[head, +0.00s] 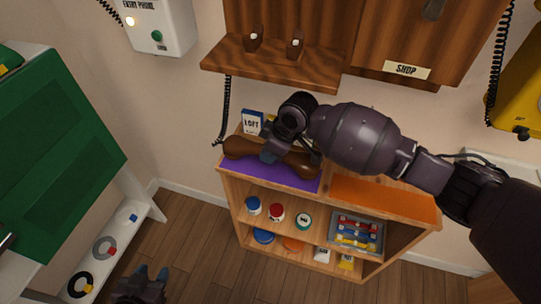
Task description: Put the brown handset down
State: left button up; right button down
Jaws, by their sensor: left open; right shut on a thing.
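The brown handset (240,147) is over the purple mat (265,179) on top of the wooden shelf unit, lying roughly level. Its right end shows just right of my gripper. My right gripper (273,152) is shut on the handset's middle, its arm reaching in from the right. I cannot tell whether the handset touches the mat or is slightly above it. The wooden phone's cradle (272,58) is empty on the wall above, and a black cord (225,108) hangs from it. My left gripper (150,277) is open and empty, low over the floor at the bottom left.
A card marked LOFT (252,122) stands behind the handset. An orange mat (384,199) lies to the right on the unit. Jars and a tray (356,233) fill the shelves below. A green board (65,135), a white entry phone (160,25) and a yellow phone (524,85) surround it.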

notch_tip(320, 180, down, 3)
jog(key=shift+r+b, duration=0.15)
jog(key=shift+b, duration=0.15)
jog(key=c, duration=0.8)
grip_release()
